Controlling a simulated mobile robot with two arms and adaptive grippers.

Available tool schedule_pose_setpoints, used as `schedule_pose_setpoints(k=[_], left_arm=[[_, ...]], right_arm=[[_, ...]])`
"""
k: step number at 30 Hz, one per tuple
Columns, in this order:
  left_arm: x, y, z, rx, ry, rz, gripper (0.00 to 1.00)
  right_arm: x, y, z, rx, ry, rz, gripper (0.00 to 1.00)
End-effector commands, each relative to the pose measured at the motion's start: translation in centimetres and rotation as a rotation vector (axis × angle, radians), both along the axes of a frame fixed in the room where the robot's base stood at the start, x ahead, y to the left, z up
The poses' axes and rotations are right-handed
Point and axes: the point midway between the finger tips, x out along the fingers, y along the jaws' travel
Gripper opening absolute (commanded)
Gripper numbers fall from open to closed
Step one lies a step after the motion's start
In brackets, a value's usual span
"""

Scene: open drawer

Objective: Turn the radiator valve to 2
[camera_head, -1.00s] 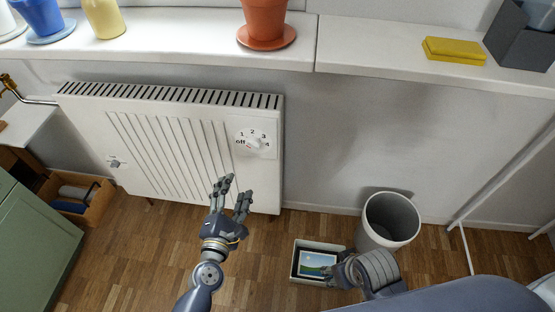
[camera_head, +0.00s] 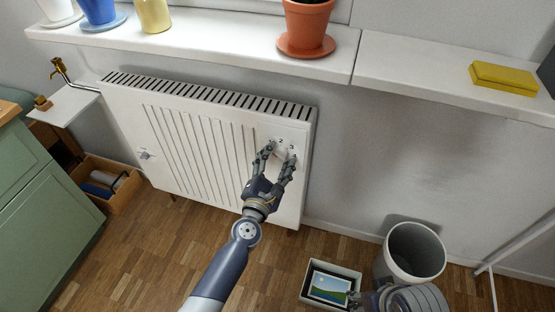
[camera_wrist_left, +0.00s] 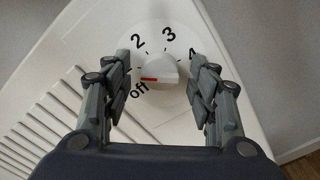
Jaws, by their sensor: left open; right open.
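The radiator valve (camera_wrist_left: 166,70) is a white knob on a round white dial on the radiator's front upper right. In the left wrist view its red mark points left, close to "off". I read 2, 3 and 4 around it; the 1 is hidden behind a finger. My left gripper (camera_head: 280,153) is open in front of the dial. In the left wrist view its fingers (camera_wrist_left: 160,66) stand on both sides of the knob, with gaps showing. My right gripper (camera_head: 362,299) is low at the bottom edge, partly cut off, by the box on the floor.
The white radiator (camera_head: 205,150) hangs under a windowsill (camera_head: 215,38) with pots and a yellow sponge-like block (camera_head: 503,77). A bin (camera_head: 412,255) and a box (camera_head: 312,289) with a picture stand on the floor at right. A green cabinet (camera_head: 38,195) is at left.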

Motion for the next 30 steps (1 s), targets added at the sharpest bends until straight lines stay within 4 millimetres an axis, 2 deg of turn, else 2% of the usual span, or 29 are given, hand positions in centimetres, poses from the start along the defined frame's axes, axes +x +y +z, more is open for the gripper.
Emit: schedule_pose_setpoints(k=[10,16,30], left_arm=[[0.41,-0.11,-0.01,0.0,0.001,0.001,0.54],[0.39,-0.11,-0.02,0.0,0.001,0.001,0.09],[0.38,-0.12,0.01,0.073,-0.022,0.0,0.09]], right_arm=[[-0.09,-0.03,0.24,0.0,-0.001,0.0,0.45],[-0.11,-0.04,0.23,-0.001,-0.001,0.0,0.45],[-0.01,-0.06,0.03,-0.001,0.0,0.0,0.45]])
